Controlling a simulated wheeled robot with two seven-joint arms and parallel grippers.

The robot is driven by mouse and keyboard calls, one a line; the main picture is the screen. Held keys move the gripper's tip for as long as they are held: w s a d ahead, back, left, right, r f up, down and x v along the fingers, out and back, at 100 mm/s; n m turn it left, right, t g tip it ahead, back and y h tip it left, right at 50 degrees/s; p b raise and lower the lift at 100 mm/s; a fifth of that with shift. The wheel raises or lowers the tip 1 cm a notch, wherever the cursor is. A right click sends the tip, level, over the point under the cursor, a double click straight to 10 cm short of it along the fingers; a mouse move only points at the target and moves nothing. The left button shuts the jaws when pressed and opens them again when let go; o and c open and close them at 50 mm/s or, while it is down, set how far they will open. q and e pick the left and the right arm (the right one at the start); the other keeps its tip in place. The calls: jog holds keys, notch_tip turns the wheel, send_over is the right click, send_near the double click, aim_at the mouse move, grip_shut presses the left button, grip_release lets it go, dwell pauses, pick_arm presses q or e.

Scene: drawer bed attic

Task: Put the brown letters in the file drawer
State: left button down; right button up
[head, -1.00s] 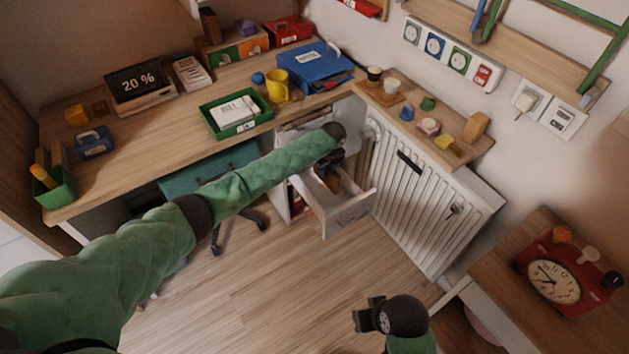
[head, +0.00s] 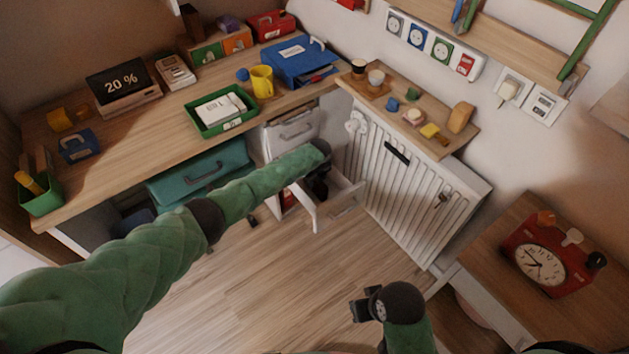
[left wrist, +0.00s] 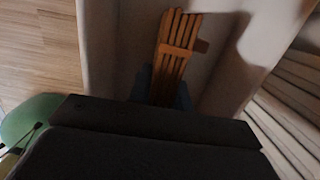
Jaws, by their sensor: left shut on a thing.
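The brown letters (left wrist: 178,50) show in the left wrist view as a bundle of thin strips with a band across it. My left gripper (left wrist: 165,88) is shut on their near end. In the head view my left gripper (head: 320,185) is over the open file drawer (head: 341,211), and the letters are mostly hidden behind it. The drawer's pale wall (left wrist: 100,55) is left of the letters in the wrist view. Whether the letters touch the drawer floor I cannot tell. My right gripper (head: 364,304) is open and empty, low in front of the drawer.
The drawer belongs to a white cabinet (head: 290,135) under the wooden desk (head: 150,130). A ribbed white radiator (head: 400,195) stands close on the right. A side table (head: 490,285) holds a red clock (head: 545,262). The floor (head: 240,290) in front is clear.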

pick_arm(q)
jog(key=shift+f, duration=0.1)
jog(key=c, duration=1.3)
grip_release()
